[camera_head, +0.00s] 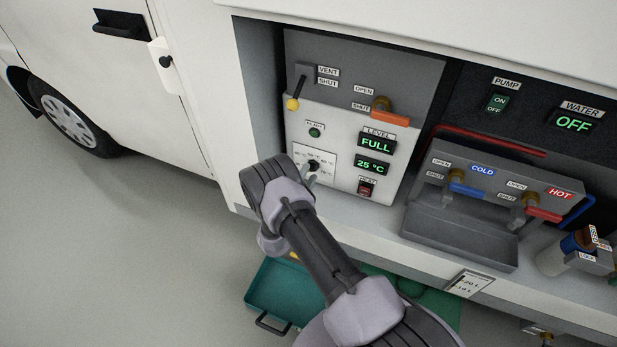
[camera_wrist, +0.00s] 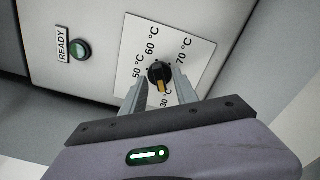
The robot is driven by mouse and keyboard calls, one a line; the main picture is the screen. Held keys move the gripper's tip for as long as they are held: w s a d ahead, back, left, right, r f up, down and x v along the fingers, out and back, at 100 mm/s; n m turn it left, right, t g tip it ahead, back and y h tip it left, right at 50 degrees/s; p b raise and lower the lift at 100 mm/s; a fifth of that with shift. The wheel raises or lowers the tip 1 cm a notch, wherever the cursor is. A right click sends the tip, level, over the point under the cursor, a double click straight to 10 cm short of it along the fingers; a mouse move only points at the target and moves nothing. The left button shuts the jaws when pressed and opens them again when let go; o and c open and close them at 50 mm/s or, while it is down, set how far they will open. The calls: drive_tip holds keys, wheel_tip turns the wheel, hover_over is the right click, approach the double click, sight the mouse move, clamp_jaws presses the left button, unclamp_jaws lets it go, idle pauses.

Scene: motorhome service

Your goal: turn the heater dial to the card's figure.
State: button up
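The heater dial (camera_wrist: 159,74) is a black knob with a yellow pointer on a white scale plate marked 30, 50, 60 and 70 °C. Its pointer points down in the wrist view, near the 30 °C mark. My gripper (camera_wrist: 160,80) faces the plate with one finger on each side of the knob. The fingers look apart, with narrow gaps beside the knob; contact is not clear. In the head view the dial (camera_head: 312,165) is partly hidden by my gripper (camera_head: 309,178). A small card (camera_head: 469,284) lies at the ledge's front; its figures are too small to read surely.
The heater panel has a READY lamp (camera_head: 314,132), a FULL level display (camera_head: 376,144), a 25 °C display (camera_head: 372,167) and a red heat switch (camera_head: 366,187). An orange-handled valve (camera_head: 388,116) is above. A grey tray (camera_head: 459,235) stands right; a teal box (camera_head: 285,293) is below.

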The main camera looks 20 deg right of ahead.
drive_tip(key=shift+w+d, duration=0.3)
clamp_jaws()
